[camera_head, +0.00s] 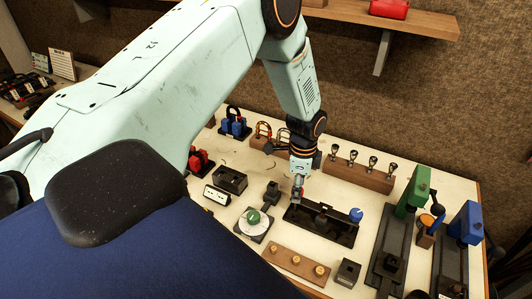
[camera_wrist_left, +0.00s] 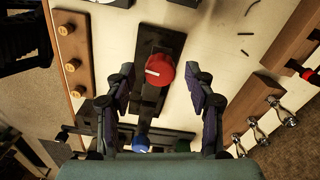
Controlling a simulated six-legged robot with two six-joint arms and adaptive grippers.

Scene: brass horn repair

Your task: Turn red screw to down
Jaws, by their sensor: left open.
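The red screw (camera_wrist_left: 159,66) is a round red knob with a white mark, seen in the left wrist view on a black fixture (camera_wrist_left: 173,42). Its white mark lies on the side toward the wooden block with brass knobs. My left gripper (camera_wrist_left: 160,82) is open, with one finger on each side of the red screw and visible gaps between. In the head view my left gripper (camera_head: 297,188) is over the left end of the black fixture (camera_head: 332,229), and the red screw is hidden there. My right gripper is not in view.
A blue knob (camera_head: 356,214) sits at the fixture's other end. A wooden block with brass knobs (camera_head: 280,259) lies in front, and a wooden mouthpiece rack (camera_head: 342,175) stands behind. A green dial (camera_head: 254,217) is to the left. Green and blue tools (camera_head: 415,190) stand to the right.

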